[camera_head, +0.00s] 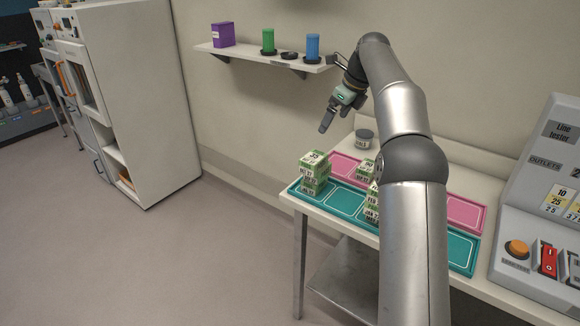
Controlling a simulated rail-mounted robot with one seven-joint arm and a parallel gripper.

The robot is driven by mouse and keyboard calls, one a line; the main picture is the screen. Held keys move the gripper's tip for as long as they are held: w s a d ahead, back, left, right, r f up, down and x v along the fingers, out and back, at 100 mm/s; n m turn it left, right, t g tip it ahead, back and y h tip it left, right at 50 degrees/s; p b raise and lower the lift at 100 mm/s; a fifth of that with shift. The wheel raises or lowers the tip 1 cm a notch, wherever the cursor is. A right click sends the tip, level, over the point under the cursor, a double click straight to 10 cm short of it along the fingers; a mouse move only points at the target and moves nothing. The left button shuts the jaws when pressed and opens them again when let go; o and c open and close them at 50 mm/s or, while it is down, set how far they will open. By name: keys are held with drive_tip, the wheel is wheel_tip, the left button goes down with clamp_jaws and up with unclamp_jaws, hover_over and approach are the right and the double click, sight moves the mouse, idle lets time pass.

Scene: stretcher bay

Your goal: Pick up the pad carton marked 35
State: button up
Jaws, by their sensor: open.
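Several green and white pad cartons stand on the table in two groups. A left stack (314,172) stands at the left end of the teal tray (343,200); its top carton (315,158) seems to read 35, though the print is small. More cartons (372,200) stand to the right, partly hidden behind my arm; their marks are hard to read. My gripper (327,122) is above and behind the left stack, pointing down and left, apart from all cartons. It is open, and nothing shows in it.
A pink tray (466,212) lies behind the teal one. A grey jar (363,139) stands behind the trays. A wall shelf (262,57) with a purple box (222,34), a green cylinder (268,41) and a blue cylinder (312,46) is near my gripper. A line tester (545,215) stands at the right.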

hover_over(314, 157)
drive_tip(key=s+d, duration=0.2)
drive_tip(key=f, duration=1)
drive_tip(key=shift+w+a, duration=0.1)
drive_tip(key=shift+w, duration=0.15)
drive_tip(key=shift+p+x, duration=0.4)
drive_tip(key=shift+x, duration=2.85)
drive_tip(key=c, duration=1.1)
